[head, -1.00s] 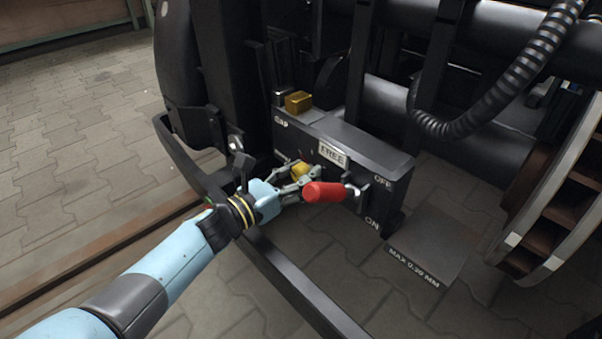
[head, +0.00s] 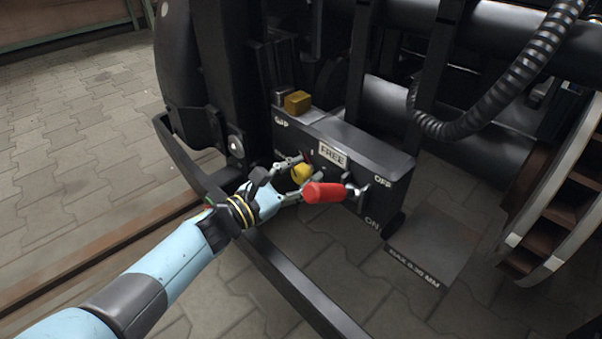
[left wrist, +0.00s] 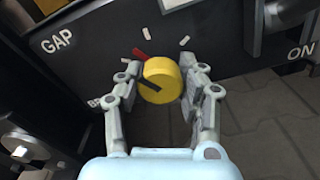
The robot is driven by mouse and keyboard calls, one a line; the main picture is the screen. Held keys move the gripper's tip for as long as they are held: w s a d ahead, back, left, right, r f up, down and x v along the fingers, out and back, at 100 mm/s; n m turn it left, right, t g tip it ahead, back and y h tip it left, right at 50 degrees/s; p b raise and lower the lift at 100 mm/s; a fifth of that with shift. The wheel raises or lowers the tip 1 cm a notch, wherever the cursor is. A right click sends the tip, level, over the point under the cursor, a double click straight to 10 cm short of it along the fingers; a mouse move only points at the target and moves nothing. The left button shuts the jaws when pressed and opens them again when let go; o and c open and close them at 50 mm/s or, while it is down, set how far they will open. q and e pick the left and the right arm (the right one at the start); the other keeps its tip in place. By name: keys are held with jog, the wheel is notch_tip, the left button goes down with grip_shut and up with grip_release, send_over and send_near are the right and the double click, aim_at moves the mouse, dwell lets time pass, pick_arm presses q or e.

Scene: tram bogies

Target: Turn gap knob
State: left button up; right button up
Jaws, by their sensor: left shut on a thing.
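The round yellow gap knob (head: 301,174) sticks out from the front of a dark box below the "FREE" sign (head: 333,153). In the left wrist view the knob (left wrist: 166,74) shows a dark line on its face, and a red mark (left wrist: 142,54) lies at its upper left. My left gripper (head: 297,177) is shut on the knob, one finger at each side; the fingers show on both sides in the left wrist view (left wrist: 160,80). The lettering "GAP" (left wrist: 58,41) is left of the knob. My right gripper is not in view.
A lever with a red handle (head: 325,192) sticks out just right of the gripper, between "OFF" and "ON". A yellow-brown block (head: 298,102) sits on top of the box. A dark rail (head: 290,284) runs below my arm. A ribbed hose (head: 490,95) hangs at the right.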

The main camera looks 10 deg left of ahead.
pick_arm(q)
jog(key=m, duration=0.6)
jog(key=shift+m, duration=0.4)
dwell(0.3)
jog(key=o, duration=1.2)
jog(key=v, duration=1.2)
